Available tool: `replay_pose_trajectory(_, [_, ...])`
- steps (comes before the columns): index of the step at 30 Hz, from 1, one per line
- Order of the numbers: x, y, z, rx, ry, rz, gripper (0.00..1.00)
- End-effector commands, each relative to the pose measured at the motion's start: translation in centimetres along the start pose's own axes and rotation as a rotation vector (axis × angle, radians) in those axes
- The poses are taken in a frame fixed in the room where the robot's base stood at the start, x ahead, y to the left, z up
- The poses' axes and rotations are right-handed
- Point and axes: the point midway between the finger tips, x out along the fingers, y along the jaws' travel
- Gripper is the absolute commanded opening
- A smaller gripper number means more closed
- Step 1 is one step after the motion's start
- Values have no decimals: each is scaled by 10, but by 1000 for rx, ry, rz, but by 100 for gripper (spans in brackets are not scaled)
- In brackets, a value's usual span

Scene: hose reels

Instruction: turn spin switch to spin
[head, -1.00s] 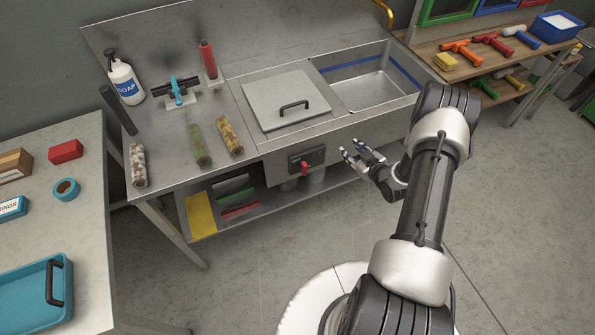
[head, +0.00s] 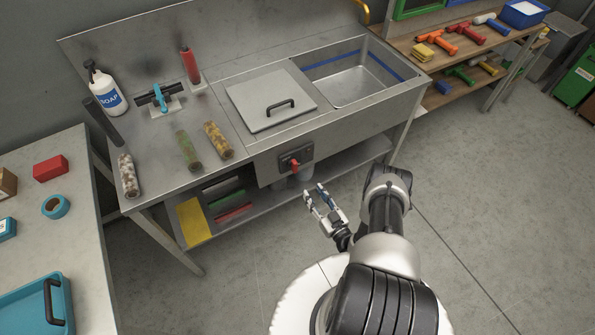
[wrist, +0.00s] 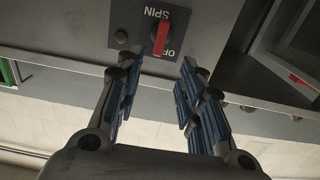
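The spin switch is a red lever (head: 295,167) on a dark plate (head: 284,162) on the front of the steel sink bench. In the wrist view the red lever (wrist: 162,36) sits on the plate (wrist: 133,24) between the labels SPIN, above it, and OFF, below right. Which label the lever is set to, I cannot tell for certain. My gripper (head: 315,191) is open and empty, in front of and slightly right of the switch. In the wrist view my gripper (wrist: 158,72) has its blue-padded fingers apart, below the lever and not touching it.
The bench's lower shelf (head: 345,163) runs beneath the switch. The lidded basin (head: 245,97) and open sink (head: 350,88) lie above. The floor right of my arm is clear.

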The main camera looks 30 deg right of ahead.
Motion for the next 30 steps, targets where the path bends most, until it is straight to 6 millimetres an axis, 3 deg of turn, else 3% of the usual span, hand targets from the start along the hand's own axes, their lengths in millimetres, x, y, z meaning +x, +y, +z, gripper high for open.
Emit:
replay_pose_trajectory(9, [72,-2,0,-2,3,-6,35])
replay_pose_trajectory(15, [106,-1,1,-2,2,-2,35])
replay_pose_trajectory(21, [123,0,0,-1,1,0,35])
replay_pose_trajectory(30, [126,0,0,1,-1,1,35])
